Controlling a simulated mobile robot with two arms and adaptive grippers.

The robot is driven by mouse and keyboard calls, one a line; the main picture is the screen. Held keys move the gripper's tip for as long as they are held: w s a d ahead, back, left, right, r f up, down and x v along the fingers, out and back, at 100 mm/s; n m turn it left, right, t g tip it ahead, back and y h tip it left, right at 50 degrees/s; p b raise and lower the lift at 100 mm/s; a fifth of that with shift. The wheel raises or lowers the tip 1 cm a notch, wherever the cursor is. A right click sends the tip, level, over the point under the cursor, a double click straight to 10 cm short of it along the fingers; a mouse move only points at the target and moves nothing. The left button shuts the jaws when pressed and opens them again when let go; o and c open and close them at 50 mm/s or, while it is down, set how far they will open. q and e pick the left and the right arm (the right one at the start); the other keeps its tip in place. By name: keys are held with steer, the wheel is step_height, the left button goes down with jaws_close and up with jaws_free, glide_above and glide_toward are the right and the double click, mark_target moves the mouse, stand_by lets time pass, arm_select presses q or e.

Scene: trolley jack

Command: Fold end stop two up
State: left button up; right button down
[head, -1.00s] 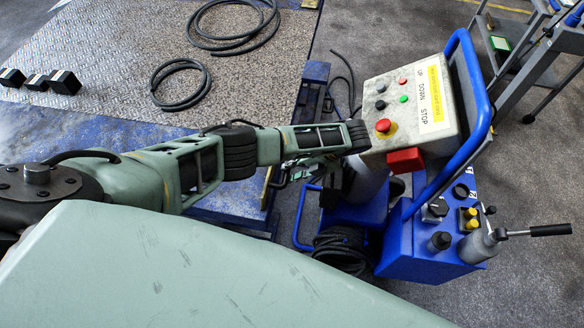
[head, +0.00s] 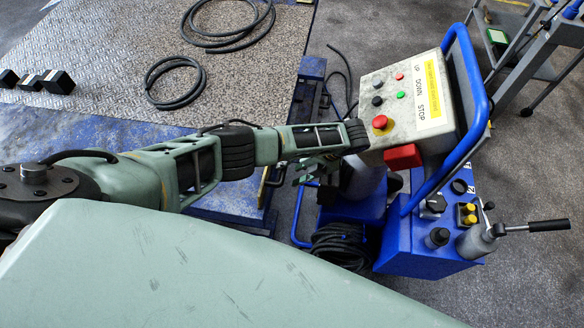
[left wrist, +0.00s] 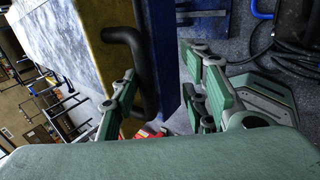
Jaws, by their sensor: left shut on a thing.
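The end stop is a yellow plate (left wrist: 106,62) with a bent black handle (left wrist: 140,62), on the end of the blue lift table in the left wrist view. In the head view a sliver of the yellow plate (head: 264,188) shows upright at the table's right end. My left gripper (head: 300,174) is beside this end, in front of the control trolley. The exact contact is partly hidden. My right gripper is not in view.
A blue trolley with a control box (head: 405,98) stands close right of my left gripper. A coiled cable (head: 340,245) lies below it. The lift table's chequered top (head: 110,50) holds coiled black cables (head: 176,83) and small black blocks (head: 57,81).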

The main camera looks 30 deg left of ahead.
arm_select(q)
steer(key=v, duration=1.2)
steer(key=shift+f, duration=0.1)
